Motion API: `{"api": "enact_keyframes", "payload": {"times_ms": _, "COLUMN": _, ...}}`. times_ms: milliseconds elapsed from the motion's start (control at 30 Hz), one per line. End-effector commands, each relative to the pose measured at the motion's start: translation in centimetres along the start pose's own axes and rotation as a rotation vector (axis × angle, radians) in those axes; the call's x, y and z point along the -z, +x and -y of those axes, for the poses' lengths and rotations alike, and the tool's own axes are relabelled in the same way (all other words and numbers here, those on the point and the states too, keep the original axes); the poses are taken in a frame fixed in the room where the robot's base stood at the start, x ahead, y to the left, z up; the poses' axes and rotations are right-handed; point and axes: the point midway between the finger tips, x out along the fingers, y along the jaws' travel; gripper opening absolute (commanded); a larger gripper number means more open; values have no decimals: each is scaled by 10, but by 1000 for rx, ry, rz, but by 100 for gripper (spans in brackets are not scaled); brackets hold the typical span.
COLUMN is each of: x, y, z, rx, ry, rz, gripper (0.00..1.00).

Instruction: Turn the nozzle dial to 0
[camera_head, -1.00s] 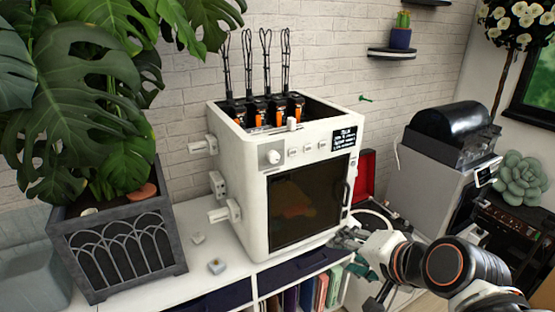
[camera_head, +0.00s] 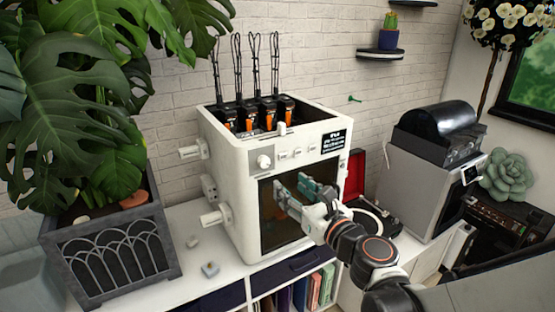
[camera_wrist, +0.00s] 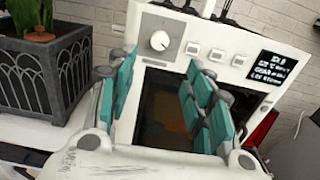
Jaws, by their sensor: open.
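The white 3D printer (camera_head: 224,170) stands on the white cabinet. Its round white dial (camera_head: 264,162) sits at the upper left of the front panel, left of a row of small square buttons (camera_head: 297,153). In the wrist view the dial (camera_wrist: 160,41) shows a small mark near its lower right; I cannot read any numbers around it. My gripper (camera_head: 295,188) is open and empty in front of the printer's dark door, below and right of the dial. In the wrist view the teal-padded fingers of my gripper (camera_wrist: 158,98) are spread apart, with the dial beyond and above them, untouched.
A large potted plant (camera_head: 110,250) stands left of the printer. Small blocks (camera_head: 210,269) lie on the cabinet top. A red-lidded record player (camera_head: 372,222) is to the right, beside a grey machine (camera_head: 415,188). White knobs (camera_head: 213,217) stick out from the printer's left side.

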Motion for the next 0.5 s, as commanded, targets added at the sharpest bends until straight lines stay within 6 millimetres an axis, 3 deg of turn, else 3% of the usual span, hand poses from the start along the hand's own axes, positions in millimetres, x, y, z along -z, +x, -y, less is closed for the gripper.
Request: {"api": "enact_keyframes", "payload": {"times_ms": 500, "x": 1, "y": 97, "z": -1, "rx": -2, "ry": -5, "rz": 0, "gripper": 47}}
